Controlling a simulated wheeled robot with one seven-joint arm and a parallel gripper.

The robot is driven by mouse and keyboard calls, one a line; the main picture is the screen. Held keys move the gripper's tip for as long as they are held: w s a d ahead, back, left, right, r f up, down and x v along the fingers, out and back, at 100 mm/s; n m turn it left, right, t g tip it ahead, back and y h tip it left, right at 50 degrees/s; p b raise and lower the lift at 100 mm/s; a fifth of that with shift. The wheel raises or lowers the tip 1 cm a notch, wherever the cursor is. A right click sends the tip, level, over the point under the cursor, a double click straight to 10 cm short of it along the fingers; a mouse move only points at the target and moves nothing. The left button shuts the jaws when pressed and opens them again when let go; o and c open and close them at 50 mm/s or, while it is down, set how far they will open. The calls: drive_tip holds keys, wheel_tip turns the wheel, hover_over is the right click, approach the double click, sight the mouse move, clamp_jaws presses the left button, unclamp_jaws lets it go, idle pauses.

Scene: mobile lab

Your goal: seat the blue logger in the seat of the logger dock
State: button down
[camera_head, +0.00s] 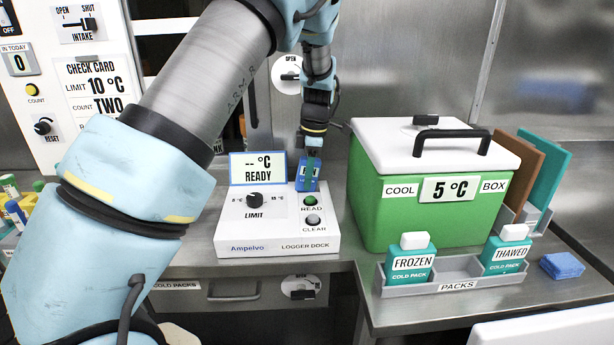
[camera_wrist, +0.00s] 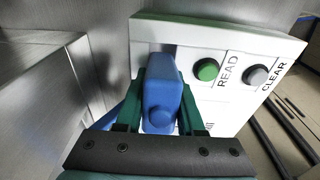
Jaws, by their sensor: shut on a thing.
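The blue logger (camera_head: 308,181) is at the back right of the logger dock (camera_head: 268,238), above the green READ button. My gripper (camera_head: 313,160) comes down on it from above. In the wrist view the green fingers of my gripper (camera_wrist: 160,108) are shut on the blue logger (camera_wrist: 161,85), one on each side. The logger dock (camera_wrist: 215,35) lies right behind it, with the READ and CLEAR buttons to its right. The seat is mostly hidden by the logger, so I cannot tell how deep it sits. The dock display (camera_head: 258,168) reads "-- °C READY".
A green cool box (camera_head: 400,215) reading 5 °C stands close to the right of the dock. A packs tray (camera_head: 455,275) holds FROZEN and THAWED cold packs. A blue cloth (camera_head: 562,266) lies at far right. A check card panel (camera_head: 95,85) is at back left.

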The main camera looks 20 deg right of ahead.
drive_tip(key=shift+s+a+f, duration=0.15)
drive_tip(key=shift+f, duration=0.45)
drive_tip(key=c, duration=0.5)
unclamp_jaws()
drive_tip(key=shift+r, duration=0.1)
drive_tip(key=shift+r, duration=0.15)
